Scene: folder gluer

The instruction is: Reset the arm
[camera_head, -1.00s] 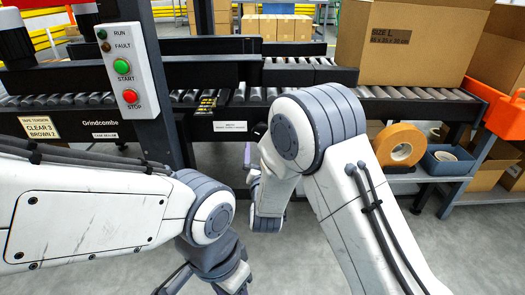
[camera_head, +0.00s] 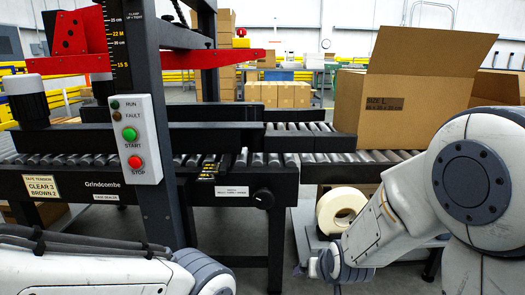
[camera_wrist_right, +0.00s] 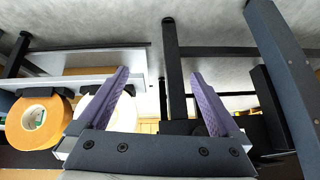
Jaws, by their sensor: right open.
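My right arm (camera_head: 462,185) is bent, with its large joint at the right of the head view and its wrist (camera_head: 335,265) low, in front of the shelf under the conveyor. In the right wrist view my right gripper (camera_wrist_right: 160,74) has its two purple fingers spread wide, with nothing between them. My left arm (camera_head: 80,270) lies along the bottom left of the head view, and its gripper is out of the picture.
A conveyor (camera_head: 250,160) crosses ahead, with a control post (camera_head: 135,140) at left and an open carton (camera_head: 400,112) at right. A cream tape roll (camera_head: 327,205) sits below it. An orange tape roll (camera_wrist_right: 36,122) shows in the right wrist view.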

